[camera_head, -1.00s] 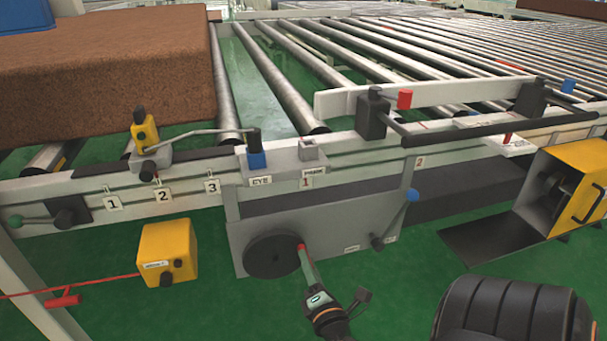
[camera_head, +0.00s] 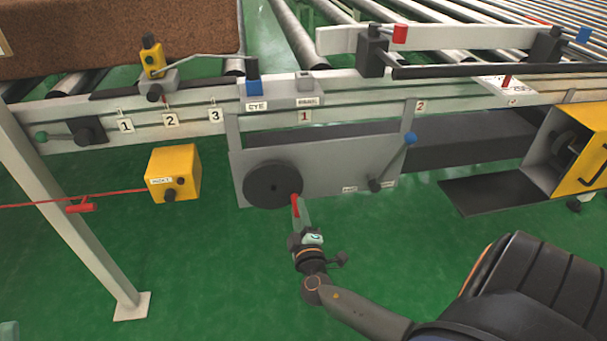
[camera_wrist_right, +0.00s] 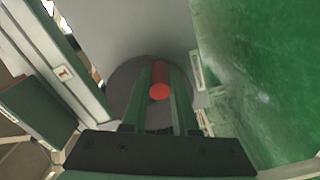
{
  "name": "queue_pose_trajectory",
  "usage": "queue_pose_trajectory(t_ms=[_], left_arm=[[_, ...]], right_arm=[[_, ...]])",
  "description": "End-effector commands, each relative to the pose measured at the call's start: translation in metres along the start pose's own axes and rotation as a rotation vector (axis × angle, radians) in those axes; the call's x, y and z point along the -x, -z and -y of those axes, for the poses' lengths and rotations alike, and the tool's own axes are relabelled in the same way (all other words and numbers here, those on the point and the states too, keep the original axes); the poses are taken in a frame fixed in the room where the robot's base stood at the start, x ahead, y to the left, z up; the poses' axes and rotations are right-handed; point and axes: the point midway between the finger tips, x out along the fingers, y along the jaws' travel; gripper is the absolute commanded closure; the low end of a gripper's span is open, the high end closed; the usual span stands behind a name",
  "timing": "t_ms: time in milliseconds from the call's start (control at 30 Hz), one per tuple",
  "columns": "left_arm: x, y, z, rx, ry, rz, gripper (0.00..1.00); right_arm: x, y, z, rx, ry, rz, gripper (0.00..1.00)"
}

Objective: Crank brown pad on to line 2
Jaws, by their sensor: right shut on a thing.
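The brown pad (camera_head: 120,38) lies on the rollers at the upper left, cut off by the frame edge. On the front rail are plates "1" (camera_head: 126,126), "2" (camera_head: 170,121) and "3" (camera_head: 214,115). Red-numbered plates "1" (camera_head: 304,116) and "2" (camera_head: 420,106) are farther right. The black crank wheel (camera_head: 262,183) is on a grey panel below the rail. My right gripper (camera_head: 298,212) is shut on the wheel's red handle (camera_head: 295,203). In the right wrist view, my fingers flank the red handle (camera_wrist_right: 160,90).
A yellow box (camera_head: 172,173) hangs left of the panel, with a red cord. A blue-knobbed lever (camera_head: 410,138) is on the panel's right. A yellow housing (camera_head: 570,155) stands at the far right. Green floor below is mostly clear, with a support leg (camera_head: 70,210) at left.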

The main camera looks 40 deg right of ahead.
Motion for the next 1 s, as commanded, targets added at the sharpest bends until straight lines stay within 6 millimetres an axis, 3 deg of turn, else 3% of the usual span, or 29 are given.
queue_pose_trajectory(t_ms=[500, 1000], left_arm=[[0.0, 0.0, 0.0, -0.002, -0.001, -0.002, 0.29], [0.0, 0.0, 0.0, -0.001, -0.001, -0.003, 0.29]], right_arm=[[0.0, 0.01, 0.023, -0.344, 0.003, -0.003, 1.0], [0.0, 0.012, 0.026, -0.411, 0.003, -0.004, 1.0]])
